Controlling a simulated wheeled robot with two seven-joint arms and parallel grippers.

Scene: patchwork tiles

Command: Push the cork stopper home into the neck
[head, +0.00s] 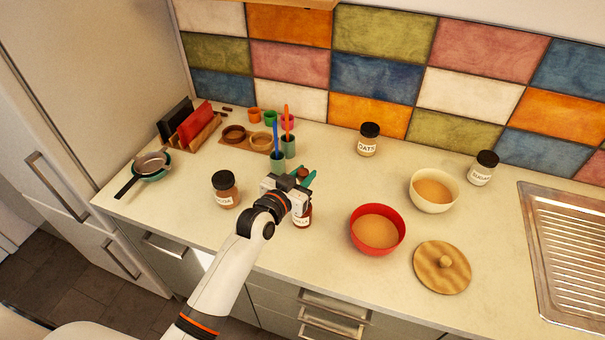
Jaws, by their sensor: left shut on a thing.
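My left gripper (303,179) is above the counter near the middle of the view, its teal fingertips close around a small brown piece, which looks like the cork stopper (302,172). A small dark brown bottle (302,217) with a white label stands on the counter just below the gripper. The gripper and wrist hide the bottle's neck, so I cannot tell how the cork sits relative to it. My right gripper is not in view.
A labelled jar (225,189) stands left of my wrist. A red bowl (377,230) and a wooden lid (442,267) lie to the right. Cups with brushes (289,146) stand behind the gripper. A cream bowl (434,190) and the sink (570,255) are farther right.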

